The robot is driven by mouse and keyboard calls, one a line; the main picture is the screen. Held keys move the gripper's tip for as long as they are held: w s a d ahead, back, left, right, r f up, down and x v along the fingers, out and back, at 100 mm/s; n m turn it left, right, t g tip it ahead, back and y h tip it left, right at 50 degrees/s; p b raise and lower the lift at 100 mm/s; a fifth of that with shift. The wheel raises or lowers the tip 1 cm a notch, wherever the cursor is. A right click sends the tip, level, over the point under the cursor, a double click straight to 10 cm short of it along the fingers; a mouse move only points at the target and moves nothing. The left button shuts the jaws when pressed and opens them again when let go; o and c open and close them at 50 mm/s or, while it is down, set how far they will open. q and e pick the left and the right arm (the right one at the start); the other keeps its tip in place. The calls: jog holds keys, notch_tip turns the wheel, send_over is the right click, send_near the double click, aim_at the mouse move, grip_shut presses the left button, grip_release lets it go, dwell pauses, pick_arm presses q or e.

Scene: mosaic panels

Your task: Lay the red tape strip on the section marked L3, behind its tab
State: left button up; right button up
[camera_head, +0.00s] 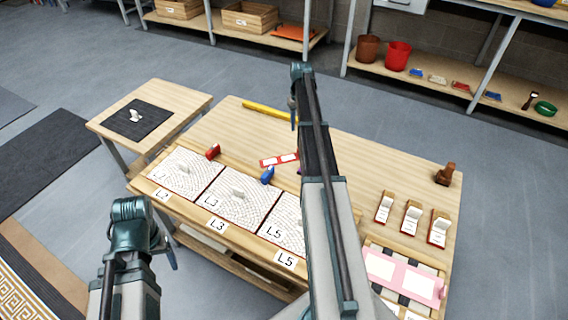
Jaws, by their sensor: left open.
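The section marked L3 (214,203) is the middle of three white mosaic panels along the table's front, with a small pale tab (238,193) standing on it. A flat red piece with white patches (270,162) lies behind the panels; I cannot tell if it is the red tape strip. A small red block (213,152) stands at the back edge between L2 and L3. My left gripper (172,257) is open, low at the left, in front of the table and apart from the panels.
Panels L2 (170,180) and L5 (283,232) flank L3. A blue block (267,175) stands behind L3 and L5. A yellow bar (266,111) lies at the back. Several small holders (411,217) and a pink panel (402,276) are at the right.

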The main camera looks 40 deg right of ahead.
jog(key=shift+f+b, duration=4.35)
jog(key=shift+f, duration=0.05)
jog(key=shift+r, duration=0.1)
jog(key=f+b, duration=0.5)
jog(key=shift+s+d+f, duration=0.15)
jog(key=shift+d+f, duration=0.05)
jog(key=shift+r, duration=0.1)
grip_shut()
